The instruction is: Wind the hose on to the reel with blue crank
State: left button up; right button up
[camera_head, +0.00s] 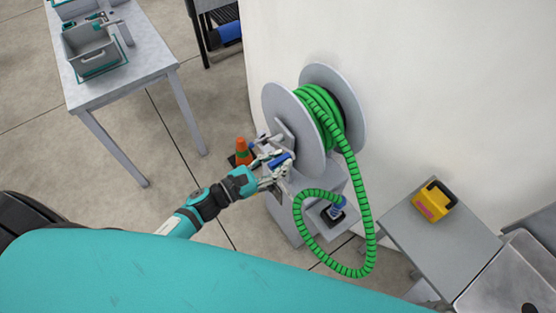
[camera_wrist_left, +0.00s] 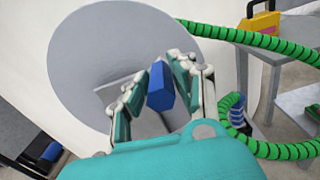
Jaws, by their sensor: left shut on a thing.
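The reel (camera_head: 292,120) has two grey discs and stands on a grey stand by the white wall. Several turns of the green hose (camera_head: 318,105) lie on its drum, and a long loop hangs down in front to a blue end piece (camera_head: 335,210) on a low shelf. My left gripper (camera_head: 277,165) is at the near disc, shut on the blue crank (camera_head: 284,159). In the left wrist view the blue crank (camera_wrist_left: 160,88) sits between the fingers, with the grey disc (camera_wrist_left: 90,60) behind it. My right gripper is not in view.
A grey table with a grey bin (camera_head: 92,50) stands at the upper left. An orange cone (camera_head: 242,152) stands on the floor just left of the reel stand. A yellow case (camera_head: 433,200) rests on a grey table (camera_head: 410,232) at the right. Floor between is clear.

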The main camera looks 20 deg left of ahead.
pick_arm(q)
grip_shut()
